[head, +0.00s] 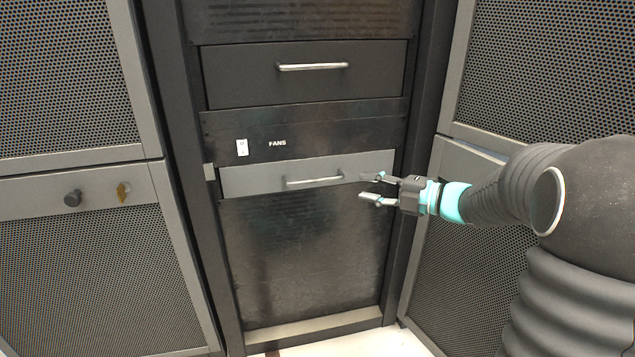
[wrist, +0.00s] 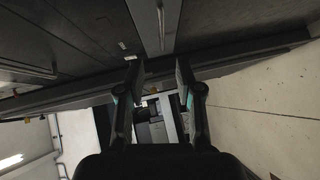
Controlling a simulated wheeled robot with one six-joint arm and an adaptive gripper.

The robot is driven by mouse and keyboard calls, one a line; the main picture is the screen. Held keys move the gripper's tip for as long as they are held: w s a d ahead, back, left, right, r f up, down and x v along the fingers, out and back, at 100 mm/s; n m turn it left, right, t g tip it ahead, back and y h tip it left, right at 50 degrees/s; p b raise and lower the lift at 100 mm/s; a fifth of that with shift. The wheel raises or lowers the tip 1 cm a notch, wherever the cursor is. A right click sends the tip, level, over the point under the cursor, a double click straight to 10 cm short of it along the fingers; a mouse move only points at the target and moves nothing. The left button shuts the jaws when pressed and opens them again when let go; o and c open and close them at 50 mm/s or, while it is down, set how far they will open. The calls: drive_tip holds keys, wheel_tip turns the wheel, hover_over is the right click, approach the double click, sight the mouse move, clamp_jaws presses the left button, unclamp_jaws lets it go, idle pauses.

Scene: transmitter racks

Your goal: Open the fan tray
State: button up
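The fan tray (head: 250,181) is a light grey drawer front with a silver bar handle (head: 314,181), below a dark panel marked FANS (head: 277,143). I cannot tell whether it sits fully flush. My gripper (head: 368,187) is open and empty, its fingers pointing left near the right end of the tray, apart from the handle as far as I can see. In the wrist view, the tray front (wrist: 150,10) and its handle (wrist: 161,22) show at the top, beyond the two spread fingers (wrist: 158,70).
A dark drawer (head: 240,77) with its own bar handle (head: 313,66) is above. A small white switch (head: 242,147) is left of the FANS label. Perforated doors (head: 65,80) flank the rack; the right one (head: 470,250) stands close to my arm. A plain dark panel (head: 300,250) lies below.

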sight(319, 181)
drive_tip(key=shift+g, duration=0.3)
drive_tip(key=x, duration=1.3)
drive_tip(key=shift+a, duration=0.4)
clamp_jaws()
